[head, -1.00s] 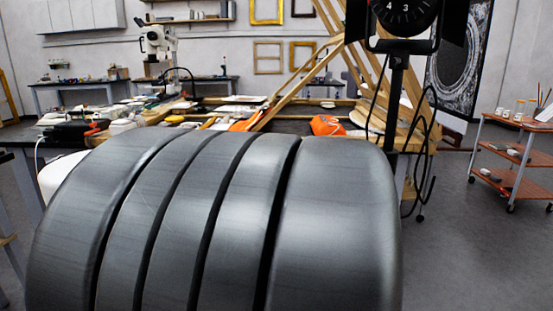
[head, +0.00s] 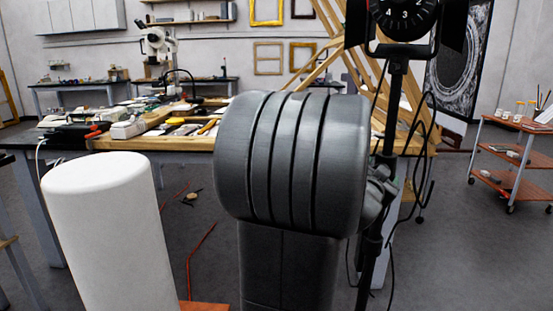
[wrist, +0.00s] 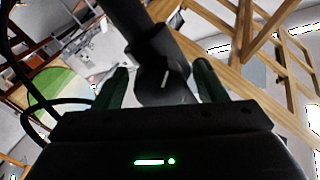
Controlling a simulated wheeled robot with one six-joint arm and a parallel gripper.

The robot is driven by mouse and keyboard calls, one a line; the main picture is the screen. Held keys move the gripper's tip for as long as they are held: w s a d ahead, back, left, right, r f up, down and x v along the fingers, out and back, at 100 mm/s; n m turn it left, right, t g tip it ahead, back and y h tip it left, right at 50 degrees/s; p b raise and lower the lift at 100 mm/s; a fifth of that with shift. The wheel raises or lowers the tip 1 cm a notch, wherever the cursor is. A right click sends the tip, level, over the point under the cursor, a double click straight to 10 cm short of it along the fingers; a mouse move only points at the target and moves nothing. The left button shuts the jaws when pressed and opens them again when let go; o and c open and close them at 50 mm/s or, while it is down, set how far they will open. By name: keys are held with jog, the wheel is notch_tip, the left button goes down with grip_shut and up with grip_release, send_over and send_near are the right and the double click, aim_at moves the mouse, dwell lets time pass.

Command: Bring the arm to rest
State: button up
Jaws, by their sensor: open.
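My gripper (wrist: 160,78) shows in the wrist view with its two dark green fingers apart, at left and right. A black, rounded rod-like thing (wrist: 150,45) shows between and beyond the fingers; I cannot tell how far off it is, and no contact is visible. In the head view my dark grey, ridged arm link (head: 292,160) stands in the middle, in front of the workbench. My gripper is not visible in the head view.
A black studio lamp (head: 404,15) on a stand rises close to the right of my arm link. A cluttered workbench (head: 130,143) and wooden easel frame (head: 418,100) stand behind. An orange trolley (head: 512,150) is at the right.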

jog(key=n+p, duration=0.2)
jog(key=n, duration=0.1)
jog(key=n+p, duration=0.2)
jog(key=n, duration=0.1)
jog(key=shift+r+n+p, duration=0.2)
jog(key=shift+n+p, duration=0.1)
jog(key=shift+p, duration=0.1)
jog(key=shift+s+a+n, duration=0.1)
jog(key=shift+s+n, duration=0.05)
jog(key=shift+n, duration=0.15)
jog(key=shift+v, duration=1.65)
jog(key=shift+f, duration=0.2)
